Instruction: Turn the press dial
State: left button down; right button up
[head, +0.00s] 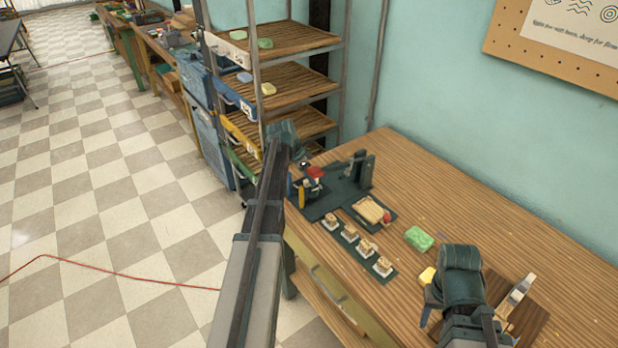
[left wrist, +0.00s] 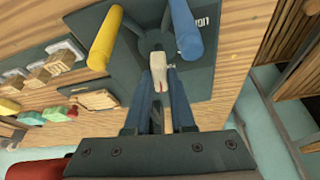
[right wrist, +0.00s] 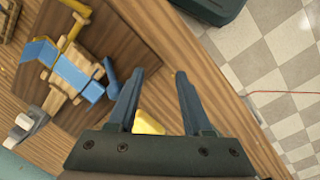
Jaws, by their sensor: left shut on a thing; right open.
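The press stands on a dark plate (head: 343,190) at the table's near left corner, with a dark upright bracket (head: 362,168) and a red part (head: 315,172). In the left wrist view, a yellow post (left wrist: 104,38) and a blue post (left wrist: 186,28) flank a pale knob with a red mark (left wrist: 189,46), which looks like the dial. My left gripper (left wrist: 164,78) is shut on this dial, between the two posts. In the head view my left arm partly hides the press. My right gripper (right wrist: 158,75) is open and empty above the table's right part.
Several soap pieces sit on a dark strip (head: 350,240), beside a small tray (head: 373,212). A green sponge-like block (head: 419,239) and a yellow block (head: 428,275) lie nearby. A wooden board (right wrist: 115,40) holds a blue-and-wood tool (right wrist: 72,72). A shelf rack (head: 300,92) stands behind my left arm.

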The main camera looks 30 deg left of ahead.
pick_arm(q)
jog(key=shift+n+y, duration=0.4)
jog(key=shift+n, duration=0.4)
jog(key=c, duration=0.8)
grip_release()
jog(key=shift+o, duration=0.2)
pick_arm(e)
jog(key=shift+r, duration=0.1)
pick_arm(q)
jog(key=p+v, duration=1.2)
jog(key=v, duration=0.2)
jog(key=shift+s+p, duration=0.2)
jog(key=shift+p, duration=0.2)
pick_arm(e)
notch_tip(320, 180, up, 13)
jog(key=shift+f, duration=0.2)
pick_arm(q)
jog(key=shift+f, duration=0.2)
